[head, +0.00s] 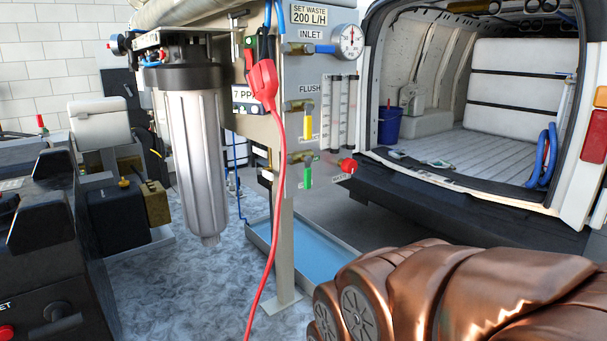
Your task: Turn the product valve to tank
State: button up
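The grey valve panel (315,73) stands at the centre in the head view. A valve with a hanging green handle (308,176) sits low on it, below the FLUSH valve with its hanging yellow handle (308,125). A blue handle (325,49) lies level below the INLET label. A red knob (348,165) is at the panel's lower right, above a small label. My copper-coloured arm fills the lower right, apart from the valves in the picture. My gripper is not in view.
A blue-floored tray (300,245) lies below. An open van (470,190) stands behind right. Dark equipment (45,220) crowds the left.

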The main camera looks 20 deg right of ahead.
aim_at(307, 161)
jog(key=z, duration=0.05)
jog(key=k, duration=0.5)
jog(key=u, duration=0.95)
jog(key=i, duration=0.75)
jog(key=z, duration=0.9)
